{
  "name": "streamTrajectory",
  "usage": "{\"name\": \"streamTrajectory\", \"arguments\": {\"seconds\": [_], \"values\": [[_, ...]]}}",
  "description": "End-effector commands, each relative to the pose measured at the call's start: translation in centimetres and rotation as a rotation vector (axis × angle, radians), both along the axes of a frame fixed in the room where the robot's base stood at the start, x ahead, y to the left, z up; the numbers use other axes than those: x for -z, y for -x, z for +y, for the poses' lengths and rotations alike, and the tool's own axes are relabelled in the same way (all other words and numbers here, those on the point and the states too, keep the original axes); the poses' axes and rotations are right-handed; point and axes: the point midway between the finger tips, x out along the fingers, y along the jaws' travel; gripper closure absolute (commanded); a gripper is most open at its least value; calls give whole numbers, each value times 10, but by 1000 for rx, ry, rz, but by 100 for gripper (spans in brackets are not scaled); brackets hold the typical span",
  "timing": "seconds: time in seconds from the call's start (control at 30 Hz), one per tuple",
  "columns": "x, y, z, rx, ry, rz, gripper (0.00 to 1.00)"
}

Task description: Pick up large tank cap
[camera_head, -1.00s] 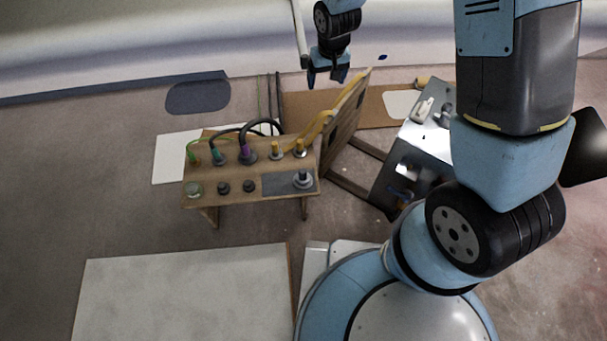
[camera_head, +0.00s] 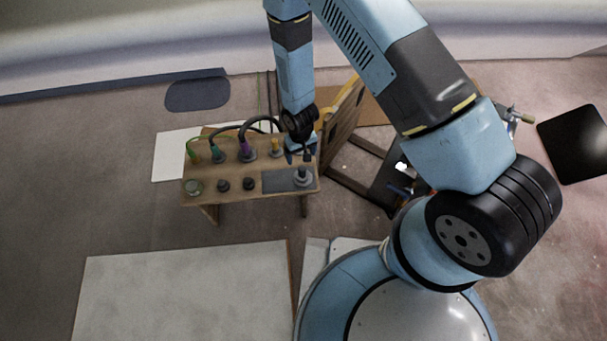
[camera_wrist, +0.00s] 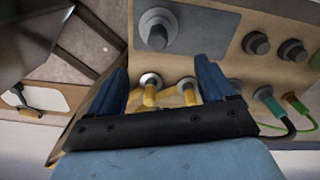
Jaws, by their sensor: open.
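My gripper (camera_head: 300,157) points down just behind and above this cap in the head view. In the wrist view my gripper (camera_wrist: 163,78) has its two blue fingers spread apart and empty, with the cap beyond the fingertips. I cannot tell the exact height above the cap.
Yellow hose fittings (camera_wrist: 168,88) lie below my fingers. Two small dark caps (camera_head: 236,185) and a greenish round cap (camera_head: 193,187) are in the front row.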

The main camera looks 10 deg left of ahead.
Motion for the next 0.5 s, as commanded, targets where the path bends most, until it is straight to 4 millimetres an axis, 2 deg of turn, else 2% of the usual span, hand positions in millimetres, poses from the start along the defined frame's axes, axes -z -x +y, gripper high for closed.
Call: {"name": "streamTrajectory", "arguments": {"seconds": [0.5], "values": [[69,0,-1,1,1,0,17]]}}
